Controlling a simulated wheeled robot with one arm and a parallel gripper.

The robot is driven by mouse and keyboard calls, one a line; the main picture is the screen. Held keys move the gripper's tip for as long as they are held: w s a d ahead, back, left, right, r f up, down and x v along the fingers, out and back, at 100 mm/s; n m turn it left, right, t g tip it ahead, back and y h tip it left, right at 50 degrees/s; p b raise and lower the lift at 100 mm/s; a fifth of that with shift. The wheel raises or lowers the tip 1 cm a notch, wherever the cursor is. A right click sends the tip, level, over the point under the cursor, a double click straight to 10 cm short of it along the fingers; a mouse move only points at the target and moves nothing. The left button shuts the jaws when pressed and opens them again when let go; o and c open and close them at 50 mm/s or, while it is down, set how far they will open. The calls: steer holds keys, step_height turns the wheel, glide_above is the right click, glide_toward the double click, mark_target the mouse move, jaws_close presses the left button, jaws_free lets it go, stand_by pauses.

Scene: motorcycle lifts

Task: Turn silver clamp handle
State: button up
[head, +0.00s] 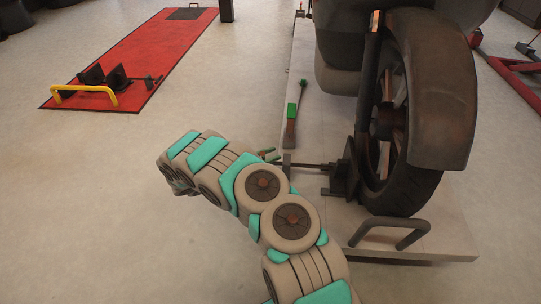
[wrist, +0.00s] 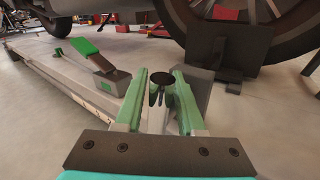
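The clamp (head: 343,172) stands at the front wheel on the lift, with a dark screw rod (head: 312,165) reaching left toward my gripper. The clamp handle (head: 287,164) is a small upright bar at the rod's left end. In the wrist view the dark round rod end (wrist: 161,77) and a thin silver piece of the handle (wrist: 155,97) lie between my fingers. My gripper (wrist: 161,88) is open, its two green fingers on either side of the handle with gaps visible. In the head view my gripper (head: 270,156) is mostly hidden behind my arm.
A motorcycle wheel (head: 424,100) stands on the grey lift platform (head: 440,240). A grey bar (head: 390,232) rises at its near end. A green-topped pedal (head: 292,118) lies left of the wheel. A red lift (head: 150,50) lies far left, with clear floor between.

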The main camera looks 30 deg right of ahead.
jaws_close()
steer(key=shift+r+p, duration=0.1)
steer(key=shift+p, duration=0.2)
stand_by(0.3)
steer(key=shift+w+d+f+n+g+y+p, duration=0.15)
steer(key=shift+f+n+g+y+p, duration=0.6)
steer(key=shift+n+g+y+p, duration=0.9)
steer(key=shift+w+d+f+n+g+y+p, duration=0.15)
steer(key=shift+f+n+g+y+p, duration=1)
steer(key=shift+n, duration=1.15)
steer(key=shift+w+f+n+g+y+p, duration=0.3)
steer(key=shift+n+g+y+p, duration=0.4)
steer(key=shift+n+y+p, duration=0.85)
steer(key=shift+s+n+y+b, duration=0.15)
steer(key=shift+n+y+b, duration=0.25)
steer(key=shift+n, duration=0.1)
